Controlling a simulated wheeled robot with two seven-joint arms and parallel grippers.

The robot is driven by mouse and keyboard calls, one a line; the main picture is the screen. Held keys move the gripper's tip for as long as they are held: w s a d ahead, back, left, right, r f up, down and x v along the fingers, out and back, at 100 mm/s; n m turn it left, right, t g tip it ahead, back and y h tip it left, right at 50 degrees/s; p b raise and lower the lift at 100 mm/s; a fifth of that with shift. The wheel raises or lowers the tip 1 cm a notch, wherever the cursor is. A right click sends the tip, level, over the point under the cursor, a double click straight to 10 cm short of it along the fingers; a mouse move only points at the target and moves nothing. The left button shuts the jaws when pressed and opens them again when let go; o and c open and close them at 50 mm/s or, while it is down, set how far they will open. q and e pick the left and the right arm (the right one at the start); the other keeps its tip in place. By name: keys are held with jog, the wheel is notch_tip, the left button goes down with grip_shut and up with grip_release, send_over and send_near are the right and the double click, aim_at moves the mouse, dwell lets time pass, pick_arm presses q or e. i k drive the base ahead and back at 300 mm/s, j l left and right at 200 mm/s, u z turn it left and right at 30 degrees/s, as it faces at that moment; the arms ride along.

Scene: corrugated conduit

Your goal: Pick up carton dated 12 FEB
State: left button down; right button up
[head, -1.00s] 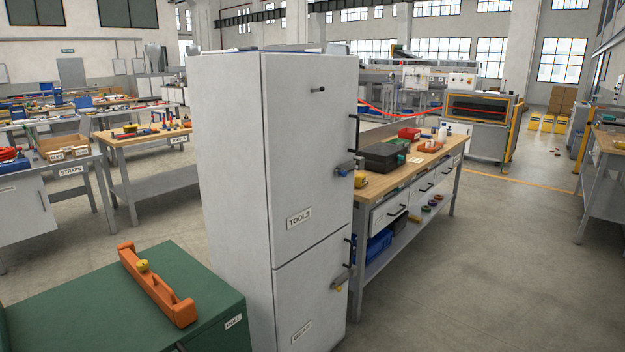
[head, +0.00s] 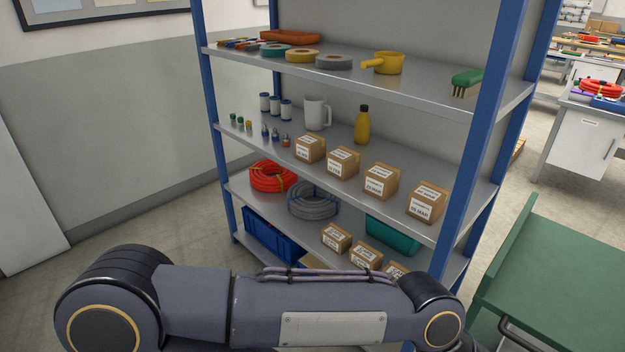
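Several small brown cartons with white date labels stand on a blue-framed shelf unit. On the middle shelf they run in a slanting row: one carton (head: 310,148), a second carton (head: 343,162), a third carton (head: 381,181) and one at the right end (head: 427,203). On the shelf below are a carton (head: 336,238), another carton (head: 366,257) and one partly hidden behind my arm (head: 395,270). The label print is too small to read surely, so I cannot tell which carton says 12 FEB. One of my arms crosses the bottom of the view. Neither gripper shows.
Floor at left is clear.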

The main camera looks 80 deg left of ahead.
aim_at(342, 162)
jog(key=u, duration=2.5)
